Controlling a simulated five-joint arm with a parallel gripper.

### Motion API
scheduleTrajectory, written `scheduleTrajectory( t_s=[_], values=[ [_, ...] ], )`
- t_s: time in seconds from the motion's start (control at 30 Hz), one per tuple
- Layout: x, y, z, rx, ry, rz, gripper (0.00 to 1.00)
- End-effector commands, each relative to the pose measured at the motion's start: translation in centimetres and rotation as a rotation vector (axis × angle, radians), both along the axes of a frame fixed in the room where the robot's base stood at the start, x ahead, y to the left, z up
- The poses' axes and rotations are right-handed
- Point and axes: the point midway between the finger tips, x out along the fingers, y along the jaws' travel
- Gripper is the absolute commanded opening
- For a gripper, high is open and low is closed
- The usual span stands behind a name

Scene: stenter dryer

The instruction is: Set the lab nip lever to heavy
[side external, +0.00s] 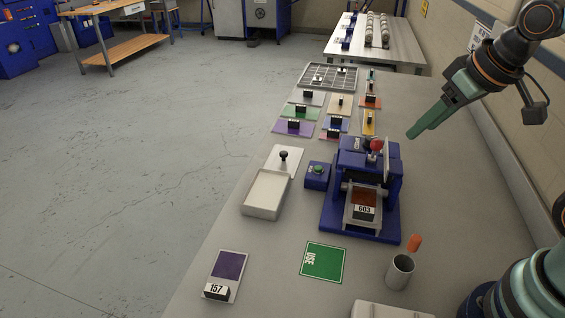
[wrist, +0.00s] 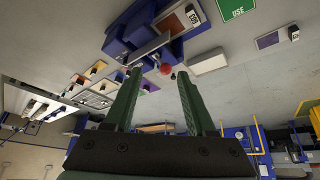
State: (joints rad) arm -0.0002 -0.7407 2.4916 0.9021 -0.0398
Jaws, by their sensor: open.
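The blue nip machine (side external: 341,215) stands on the grey table in the side external view, and shows upside down in the wrist view (wrist: 118,45). The likely nip lever is its red ball knob (side external: 376,145), at the top of the machine. In the wrist view the red knob (wrist: 165,69) appears between my fingertips, beyond them. My gripper (side external: 410,135) has green fingers, open and empty, to the right of the knob and apart from it. The lever's setting marks cannot be read, and its stem is mostly hidden.
A blue box with a green button (side external: 318,169) stands left of the machine. A white tray (side external: 264,208), a green USE card (side external: 323,263) and a metal cup (side external: 400,271) lie around it. Several colour samples sit behind. A wall runs along the right.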

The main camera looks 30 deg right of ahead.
Motion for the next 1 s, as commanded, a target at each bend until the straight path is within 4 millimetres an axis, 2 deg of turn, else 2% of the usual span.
scheduleTrajectory(
  t_s=[0.03,0.1,0.13,0.27,0.6,0.8,1.0],
  values=[
    [-0.1,0.0,0.0,0.009,-0.002,-0.017,0.33],
    [0.0,0.1,0.0,0.003,0.003,-0.002,0.06],
    [0.0,0.2,0.0,-0.008,0.007,0.022,0.00],
    [0.6,1.0,0.3,-0.097,0.047,0.226,0.00],
    [3.0,4.3,0.9,-0.402,0.161,1.079,0.00],
    [4.1,6.1,0.9,-0.521,0.188,1.527,0.00],
    [4.7,7.1,0.7,-0.574,0.190,1.757,0.00]
  ],
)
